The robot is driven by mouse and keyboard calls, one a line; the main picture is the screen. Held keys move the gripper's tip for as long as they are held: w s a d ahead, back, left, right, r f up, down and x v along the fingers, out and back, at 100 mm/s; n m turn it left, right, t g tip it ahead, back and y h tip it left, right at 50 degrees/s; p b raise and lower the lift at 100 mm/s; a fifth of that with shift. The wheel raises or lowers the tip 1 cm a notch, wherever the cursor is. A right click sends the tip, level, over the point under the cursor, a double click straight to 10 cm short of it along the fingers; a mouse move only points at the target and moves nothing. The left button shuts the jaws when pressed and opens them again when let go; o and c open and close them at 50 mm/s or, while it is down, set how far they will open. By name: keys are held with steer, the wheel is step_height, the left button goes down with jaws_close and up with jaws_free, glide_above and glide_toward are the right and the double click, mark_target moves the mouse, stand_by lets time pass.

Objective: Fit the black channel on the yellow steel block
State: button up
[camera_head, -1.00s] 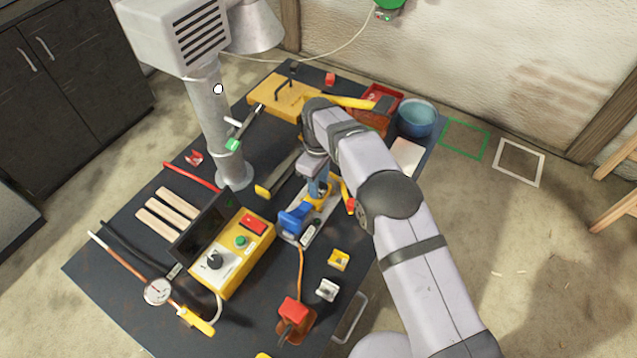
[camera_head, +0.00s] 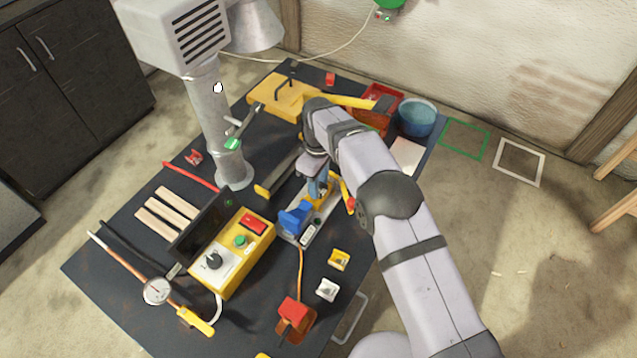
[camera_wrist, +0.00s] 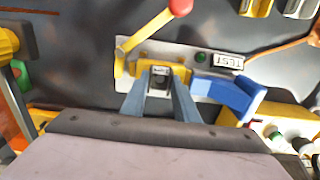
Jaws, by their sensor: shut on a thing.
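My gripper (camera_wrist: 161,92) is shut on a small dark piece, which I take to be the black channel (camera_wrist: 160,72). Only a little of it shows between the fingertips in the wrist view. Yellow metal, which I take to be the yellow steel block (camera_wrist: 182,72), lies around and behind the fingertips on a grey base plate (camera_wrist: 120,50). I cannot tell whether the channel is seated on the block or just above it. In the head view my gripper (camera_head: 318,188) points down at the fixture, and the arm hides most of the contact.
The base plate carries a blue part (camera_wrist: 232,95), a red-knobbed lever (camera_wrist: 155,28) and a TEST label (camera_wrist: 228,61). A yellow holder (camera_head: 339,259) and a white holder (camera_head: 327,289) lie nearby. A yellow control box (camera_head: 232,255) stands to the left.

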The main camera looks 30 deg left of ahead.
stand_by(0.4)
steer(key=o, duration=1.1)
step_height(320, 180, up, 7)
steer(key=b, duration=0.2)
steer(key=shift+b, duration=0.4)
steer(key=shift+r, duration=0.1)
